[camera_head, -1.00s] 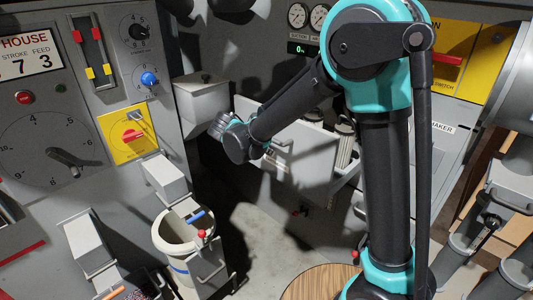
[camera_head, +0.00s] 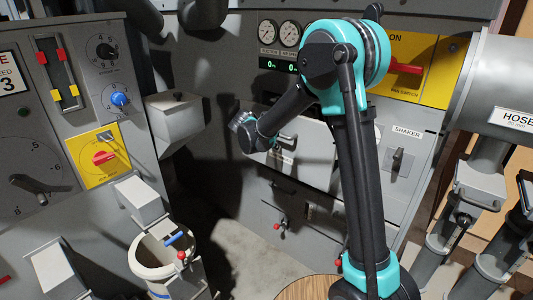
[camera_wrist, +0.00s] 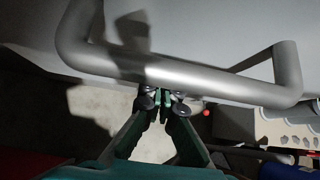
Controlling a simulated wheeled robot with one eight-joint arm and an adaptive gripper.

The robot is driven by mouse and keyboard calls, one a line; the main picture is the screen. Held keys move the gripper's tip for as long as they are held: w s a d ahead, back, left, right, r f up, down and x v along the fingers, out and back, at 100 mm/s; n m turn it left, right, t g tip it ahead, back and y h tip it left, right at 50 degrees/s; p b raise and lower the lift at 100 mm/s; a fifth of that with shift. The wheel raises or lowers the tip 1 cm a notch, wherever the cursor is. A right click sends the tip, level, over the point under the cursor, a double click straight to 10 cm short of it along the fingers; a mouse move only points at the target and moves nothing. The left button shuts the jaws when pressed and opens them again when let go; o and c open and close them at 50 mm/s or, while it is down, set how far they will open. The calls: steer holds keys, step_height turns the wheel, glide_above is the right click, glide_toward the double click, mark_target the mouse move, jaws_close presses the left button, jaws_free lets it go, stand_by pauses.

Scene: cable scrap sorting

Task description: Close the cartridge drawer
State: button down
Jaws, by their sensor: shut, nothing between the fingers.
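The cartridge drawer's pale grey front (camera_head: 318,158) is in the middle of the head view, partly hidden by my arm.
A grey box (camera_head: 175,115) projects on the left, above a white bucket (camera_head: 150,262). A shaker switch (camera_head: 397,160) is at the right. Bare floor (camera_head: 235,235) lies in front.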

steer(key=w+d, duration=0.7)
steer(key=w, duration=0.3)
steer(key=shift+w+d, duration=0.25)
steer(key=shift+d, duration=0.1)
steer(key=shift+w+r, duration=0.1)
